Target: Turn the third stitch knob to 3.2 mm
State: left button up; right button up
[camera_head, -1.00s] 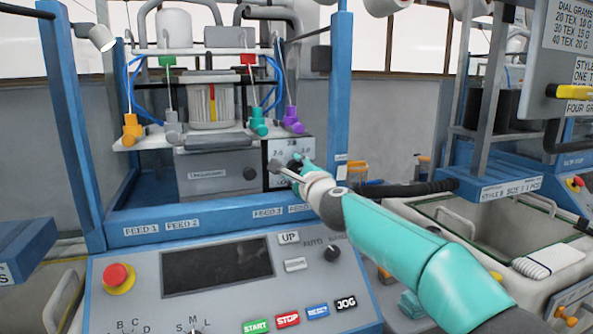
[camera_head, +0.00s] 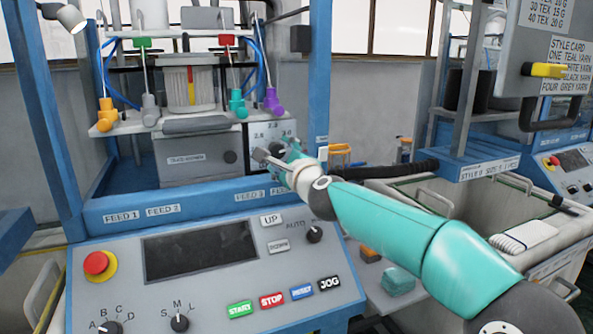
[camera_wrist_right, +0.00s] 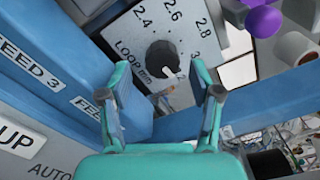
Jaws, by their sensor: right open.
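The stitch knob (camera_wrist_right: 160,54) is black and round with a short white pointer, seen in the right wrist view. It sits on a pale dial plate (camera_wrist_right: 185,40) marked LOOP mm, with 2.4, 2.6, 2.8 and a partly hidden 3 readable. My left gripper is out of view.
The blue frame rail (camera_head: 190,200) with FEED labels runs below the dial. A control panel (camera_head: 215,295) with buttons, a screen and selector knobs lies in front. Coloured yarn guides (camera_head: 238,103) hang above the dial. A bin (camera_head: 470,215) stands at the right.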

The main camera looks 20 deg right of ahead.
jog(key=s, duration=0.9)
jog(key=shift+d, duration=0.15)
jog(key=shift+s+f, duration=0.15)
jog(key=shift+f, duration=0.05)
